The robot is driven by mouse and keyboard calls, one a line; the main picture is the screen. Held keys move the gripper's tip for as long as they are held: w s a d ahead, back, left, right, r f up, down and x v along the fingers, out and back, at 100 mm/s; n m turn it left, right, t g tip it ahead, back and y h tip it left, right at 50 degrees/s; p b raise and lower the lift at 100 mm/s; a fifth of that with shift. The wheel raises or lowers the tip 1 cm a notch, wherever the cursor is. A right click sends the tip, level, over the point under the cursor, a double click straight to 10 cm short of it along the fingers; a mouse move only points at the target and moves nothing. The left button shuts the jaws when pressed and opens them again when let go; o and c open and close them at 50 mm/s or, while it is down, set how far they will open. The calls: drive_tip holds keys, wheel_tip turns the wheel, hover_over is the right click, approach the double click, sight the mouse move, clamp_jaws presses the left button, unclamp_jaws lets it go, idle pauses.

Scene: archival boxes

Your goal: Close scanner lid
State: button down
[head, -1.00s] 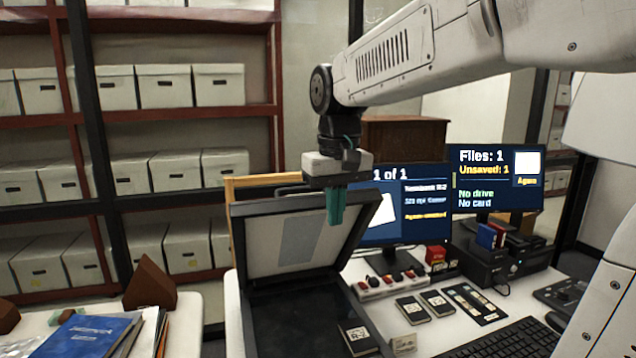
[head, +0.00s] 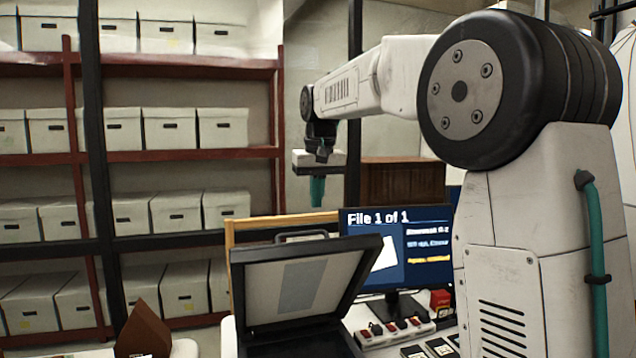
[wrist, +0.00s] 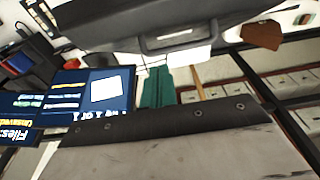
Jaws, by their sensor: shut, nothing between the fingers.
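The scanner lid (head: 335,284) stands open and tilted back, its pale inner face with a grey patch toward the head camera and a handle at its top edge. The dark scanner bed (head: 300,345) shows below it, cut off by the frame. My gripper (head: 317,192) has teal fingers pointing down. It is shut and empty, above and behind the lid's top edge, apart from it. In the wrist view the teal fingers (wrist: 158,88) show near the lid's dark outer side and handle (wrist: 182,38).
A monitor (head: 400,248) reading "File 1 of 1" stands right of the lid. A power strip (head: 395,330) lies before it. A wooden cabinet (head: 402,183) is behind. Shelves with archival boxes (head: 170,127) fill the left. A brown wedge (head: 145,328) is at lower left.

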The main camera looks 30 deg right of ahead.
drive_tip(key=f, duration=0.3)
drive_tip(key=shift+w+f, duration=0.3)
drive_tip(key=shift+f, duration=0.05)
drive_tip(key=shift+s+a+f, duration=0.15)
drive_tip(key=shift+s+f, duration=0.65)
drive_tip(key=shift+f, duration=0.15)
drive_tip(key=shift+s+f, duration=0.3)
drive_tip(key=shift+f, duration=0.3)
drive_tip(key=shift+a, duration=0.1)
